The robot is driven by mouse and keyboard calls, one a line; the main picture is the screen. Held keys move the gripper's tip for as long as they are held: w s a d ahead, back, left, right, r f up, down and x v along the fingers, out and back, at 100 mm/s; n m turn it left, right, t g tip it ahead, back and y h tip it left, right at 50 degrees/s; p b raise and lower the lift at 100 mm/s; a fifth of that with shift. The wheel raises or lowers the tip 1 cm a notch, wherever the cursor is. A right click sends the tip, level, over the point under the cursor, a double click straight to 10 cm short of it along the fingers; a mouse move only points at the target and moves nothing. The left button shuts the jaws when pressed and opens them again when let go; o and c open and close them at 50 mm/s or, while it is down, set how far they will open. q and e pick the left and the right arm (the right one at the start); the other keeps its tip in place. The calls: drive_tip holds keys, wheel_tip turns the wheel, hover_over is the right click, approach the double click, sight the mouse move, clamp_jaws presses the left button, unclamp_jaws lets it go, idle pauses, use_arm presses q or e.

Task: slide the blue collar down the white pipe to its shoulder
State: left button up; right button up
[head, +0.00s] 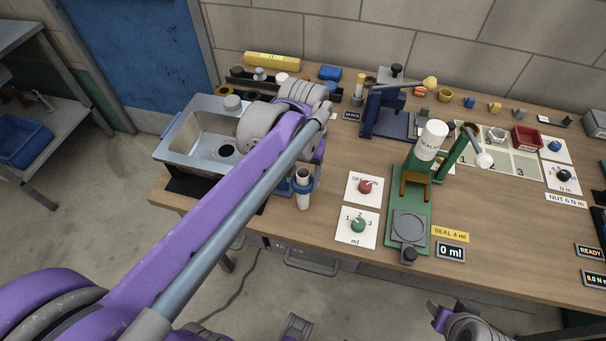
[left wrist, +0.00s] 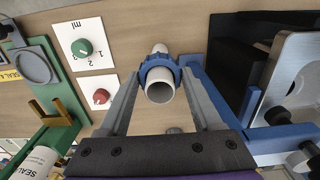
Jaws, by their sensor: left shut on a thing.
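The white pipe (head: 303,202) stands beside the front edge of the table in the head view. In the left wrist view its open end (left wrist: 160,88) faces the camera. The blue collar (left wrist: 159,66) is around the pipe, a little behind that open end. My left gripper (left wrist: 160,74) has one finger on each side of the collar and is shut on it. In the head view my left gripper (head: 306,174) is partly hidden by its own arm. The pipe's shoulder cannot be made out. My right gripper (head: 440,315) is at the bottom edge, its jaws unclear.
A blue fixture (left wrist: 203,78) is right beside the pipe. A metal sink (head: 180,150) stands to the left. Switch cards (head: 364,188) and a green dispenser stand (head: 392,225) with a white bottle (head: 431,140) are to the right.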

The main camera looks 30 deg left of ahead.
use_arm(q)
drive_tip(key=o, duration=1.4)
drive_tip(key=shift+r, duration=0.1)
wheel_tip(320, 180, up, 11)
drive_tip(key=shift+f+p, duration=0.15)
drive_tip(key=shift+p, duration=0.4)
